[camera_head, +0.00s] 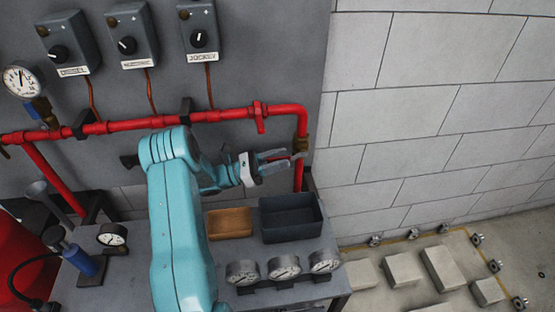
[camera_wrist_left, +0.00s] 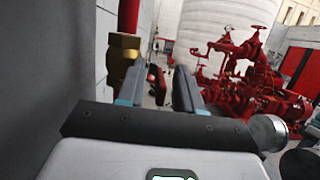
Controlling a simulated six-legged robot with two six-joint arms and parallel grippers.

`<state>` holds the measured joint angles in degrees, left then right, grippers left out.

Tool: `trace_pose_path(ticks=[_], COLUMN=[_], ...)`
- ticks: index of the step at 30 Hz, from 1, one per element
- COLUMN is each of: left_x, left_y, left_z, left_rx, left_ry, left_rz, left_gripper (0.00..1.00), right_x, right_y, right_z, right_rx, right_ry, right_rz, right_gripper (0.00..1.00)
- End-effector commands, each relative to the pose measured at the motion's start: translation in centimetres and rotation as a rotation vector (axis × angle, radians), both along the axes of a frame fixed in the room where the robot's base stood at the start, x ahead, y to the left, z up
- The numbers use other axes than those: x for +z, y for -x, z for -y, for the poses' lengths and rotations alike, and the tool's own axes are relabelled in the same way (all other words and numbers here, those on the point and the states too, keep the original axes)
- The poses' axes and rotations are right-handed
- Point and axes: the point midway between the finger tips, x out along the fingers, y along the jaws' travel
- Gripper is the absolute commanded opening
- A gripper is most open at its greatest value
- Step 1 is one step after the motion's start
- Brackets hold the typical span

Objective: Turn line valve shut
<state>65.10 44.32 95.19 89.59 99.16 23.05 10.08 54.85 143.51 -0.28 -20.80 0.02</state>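A brass valve body (camera_head: 302,144) sits on the vertical drop of the red pipe at its right end. It also shows in the left wrist view as a brass fitting (camera_wrist_left: 122,55) under red pipe, just left of my fingers. My left gripper (camera_head: 284,160) is beside this brass part, its fingers pointing right towards the pipe. In the left wrist view my left gripper (camera_wrist_left: 158,88) has its two fingers apart, with no object clearly held. The valve's lever cannot be made out clearly; the fingers cover part of that area. My right gripper is not in view.
The red pipe (camera_head: 220,116) runs along the grey panel, with a red fitting (camera_head: 260,116) on it. Below stand a dark bin (camera_head: 290,236), a tan tray (camera_head: 229,223) and several gauges (camera_head: 283,268). A block wall (camera_head: 420,110) is at right.

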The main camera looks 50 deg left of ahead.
Motion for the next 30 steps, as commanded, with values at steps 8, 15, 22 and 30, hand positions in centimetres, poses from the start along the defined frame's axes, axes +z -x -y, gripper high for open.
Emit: trace_pose_path(ticks=[8,15,22,30], left_x=[-1.3,-3.2,-4.4,-4.7], left_y=[2.8,8.3,12.3,13.9], left_z=[-1.6,-4.5,-6.5,-7.2], left_rx=[0.005,0.005,0.002,-0.001], left_ry=[-0.001,-0.001,-0.001,0.000], left_rz=[-0.002,-0.002,-0.001,-0.001], left_gripper=[0.35,0.35,0.35,0.35], right_x=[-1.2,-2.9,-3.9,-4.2], right_y=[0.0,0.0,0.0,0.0], right_z=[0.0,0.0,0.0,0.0], right_rx=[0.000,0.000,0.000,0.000], right_ry=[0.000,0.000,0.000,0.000], right_rz=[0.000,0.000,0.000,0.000], right_gripper=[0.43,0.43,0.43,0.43])
